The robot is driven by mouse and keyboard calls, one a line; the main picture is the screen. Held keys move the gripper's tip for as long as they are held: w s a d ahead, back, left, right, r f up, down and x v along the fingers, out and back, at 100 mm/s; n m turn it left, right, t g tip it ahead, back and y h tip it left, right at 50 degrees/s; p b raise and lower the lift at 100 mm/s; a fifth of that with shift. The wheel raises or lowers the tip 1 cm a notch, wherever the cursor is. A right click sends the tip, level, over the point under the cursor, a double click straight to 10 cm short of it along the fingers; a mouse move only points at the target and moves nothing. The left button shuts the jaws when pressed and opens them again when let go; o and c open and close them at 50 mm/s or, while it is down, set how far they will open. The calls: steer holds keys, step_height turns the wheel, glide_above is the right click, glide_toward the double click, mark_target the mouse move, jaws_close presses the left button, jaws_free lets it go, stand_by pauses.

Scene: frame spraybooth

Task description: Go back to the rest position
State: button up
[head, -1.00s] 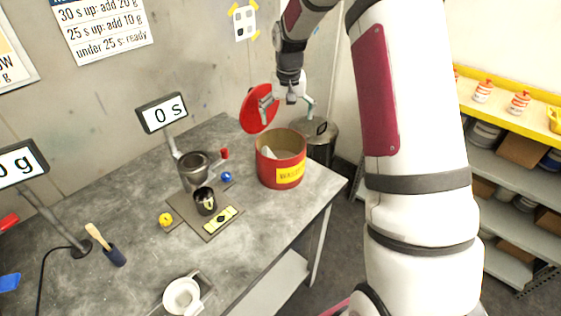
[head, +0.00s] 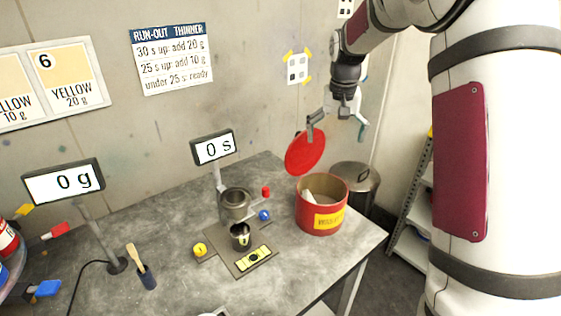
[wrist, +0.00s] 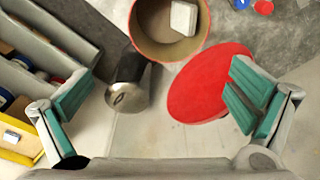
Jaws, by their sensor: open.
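My gripper (head: 338,124) is open and empty. In the head view it is raised at the upper right, above the red waste can on the table. In the wrist view the two teal-padded fingers (wrist: 155,96) stand wide apart with nothing between them. The red waste can (head: 309,217) stands open on the table's right part, with something pale inside. Its round red lid (head: 305,152) is tilted up behind the can, and it shows between the fingers and the can in the wrist view (wrist: 200,88).
Two displays read 0 g (head: 65,182) and 0 s (head: 213,148). A metal bin (head: 357,181) stands behind the table's right end.

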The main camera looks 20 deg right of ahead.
steer(key=s+a+r+n+t, duration=0.1)
steer(key=s+a+r, duration=0.35)
steer(key=s, duration=0.25)
steer(key=s+a+r+n+t, duration=0.1)
steer(key=s+a+r, duration=0.3)
steer(key=s+r, duration=0.25)
steer(key=s+a+f+n+t, duration=0.1)
steer(key=s+a, duration=0.1)
steer(key=s, duration=0.7)
steer(key=s+a+f+n+t, duration=0.1)
steer(key=s+a, duration=0.2)
steer(key=s, duration=0.6)
steer(key=shift+s+a+f+n+y+b, duration=0.2)
steer(key=shift+s+a+n+y+b, duration=0.1)
steer(key=shift+a+b, duration=0.1)
steer(key=shift+d, duration=0.15)
